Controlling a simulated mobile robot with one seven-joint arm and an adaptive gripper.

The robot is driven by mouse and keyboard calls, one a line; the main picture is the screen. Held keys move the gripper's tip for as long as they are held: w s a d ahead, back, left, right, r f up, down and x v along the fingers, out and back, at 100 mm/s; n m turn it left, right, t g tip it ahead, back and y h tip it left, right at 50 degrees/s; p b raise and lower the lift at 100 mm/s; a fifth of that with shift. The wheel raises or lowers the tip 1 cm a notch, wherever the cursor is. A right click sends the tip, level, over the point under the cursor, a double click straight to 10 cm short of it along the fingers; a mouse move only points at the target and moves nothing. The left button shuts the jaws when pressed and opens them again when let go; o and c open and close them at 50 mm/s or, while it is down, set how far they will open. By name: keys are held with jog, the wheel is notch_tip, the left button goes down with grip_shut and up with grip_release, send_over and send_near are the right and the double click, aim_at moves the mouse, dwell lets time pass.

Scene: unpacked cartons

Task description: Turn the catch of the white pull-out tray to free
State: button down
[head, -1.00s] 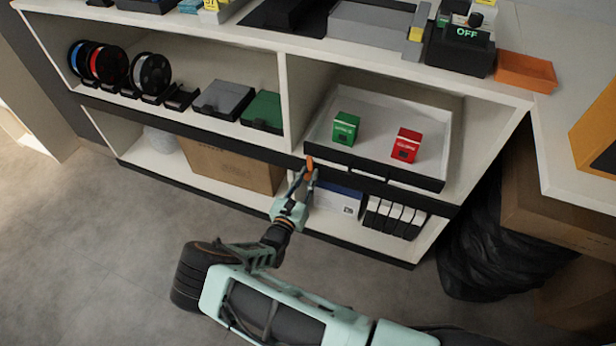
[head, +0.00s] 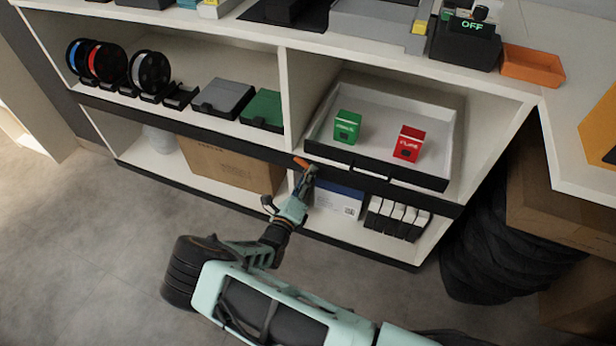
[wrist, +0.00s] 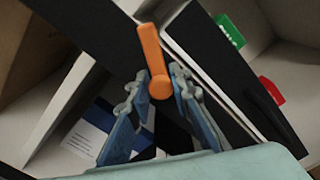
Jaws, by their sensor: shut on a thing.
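The white pull-out tray (head: 376,154) sits in the right shelf bay, with a black front and a handle. The orange catch (head: 300,161) is on the black shelf edge near the tray's left front corner, and it leans to the left. In the wrist view the catch (wrist: 151,50) is a long orange lever. My gripper (head: 307,172) is at the catch, its blue fingers closed around the lower part of the lever. In the wrist view my gripper (wrist: 160,78) has one finger on each side of it.
A green box (head: 346,128) and a red box (head: 409,143) stand in the tray. Below are a blue-and-white box (head: 338,199), several white-and-black cases (head: 397,217) and a carton (head: 228,165). The floor at the left is clear.

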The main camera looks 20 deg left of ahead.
jog(key=n+b, duration=0.1)
jog(key=n, duration=0.5)
jog(key=shift+f, duration=0.15)
jog(key=shift+n, duration=0.3)
jog(key=c, duration=1.8)
grip_release()
jog(key=shift+s, duration=0.1)
jog(key=s, duration=1.2)
jog(key=shift+a, duration=0.45)
jog(key=shift+w, duration=0.1)
